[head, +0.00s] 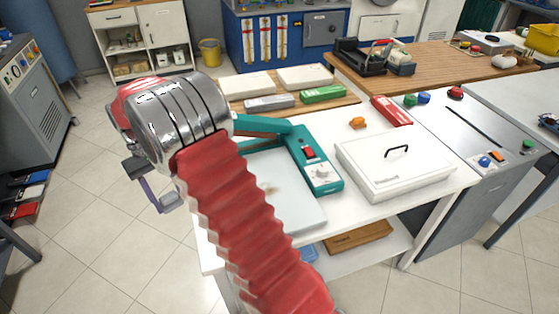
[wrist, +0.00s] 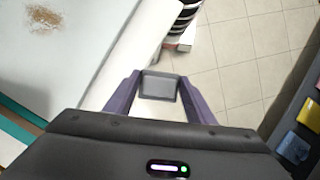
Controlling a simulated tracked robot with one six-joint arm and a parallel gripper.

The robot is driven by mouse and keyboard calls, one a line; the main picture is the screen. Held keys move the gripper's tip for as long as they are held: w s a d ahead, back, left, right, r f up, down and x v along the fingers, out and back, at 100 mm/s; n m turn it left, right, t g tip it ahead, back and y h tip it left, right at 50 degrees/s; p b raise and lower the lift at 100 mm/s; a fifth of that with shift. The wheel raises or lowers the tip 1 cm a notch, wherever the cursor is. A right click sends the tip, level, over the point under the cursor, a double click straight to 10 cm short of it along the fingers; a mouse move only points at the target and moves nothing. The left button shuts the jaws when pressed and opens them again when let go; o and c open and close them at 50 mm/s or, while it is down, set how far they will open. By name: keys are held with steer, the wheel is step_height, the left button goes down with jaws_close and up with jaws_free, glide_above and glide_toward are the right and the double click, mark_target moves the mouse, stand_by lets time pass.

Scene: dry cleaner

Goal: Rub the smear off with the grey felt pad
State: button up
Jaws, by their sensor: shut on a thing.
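My gripper (wrist: 160,92) has its purple fingers shut on a small dark grey block, the grey felt pad (wrist: 159,85). In the head view my gripper (head: 163,202) hangs left of the white table, above the tiled floor. The smear (wrist: 43,18) is a brown, speckled patch on a pale flat plate (wrist: 70,60), at the upper left of the wrist view. In the head view the smear (head: 272,188) is faint on the plate (head: 290,213), part of a teal press (head: 316,170). The pad is apart from the smear. My arm hides part of the plate.
A white lidded box (head: 390,172) stands right of the press. Behind lie a wooden board with white, grey and green blocks, an orange object (head: 358,123) and a red tool (head: 391,111). Open floor lies left of the table (head: 209,258).

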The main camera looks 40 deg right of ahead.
steer(key=s+d+m+t, duration=0.3)
steer(key=s+d+m, duration=0.1)
steer(key=d+m, duration=0.6)
steer(key=s+d+r+m+t+y, duration=0.1)
steer(key=s+d+m+t, duration=0.2)
steer(key=d+m, duration=0.8)
steer(key=s+d+r+m+t, duration=0.1)
steer(key=s+d+m, duration=0.4)
steer(key=d+m, duration=0.5)
steer(key=shift+s+d+r+m+t, duration=0.2)
steer(key=shift+s+m+t, duration=0.1)
steer(key=shift+m+t, duration=0.5)
steer(key=shift+f, duration=0.15)
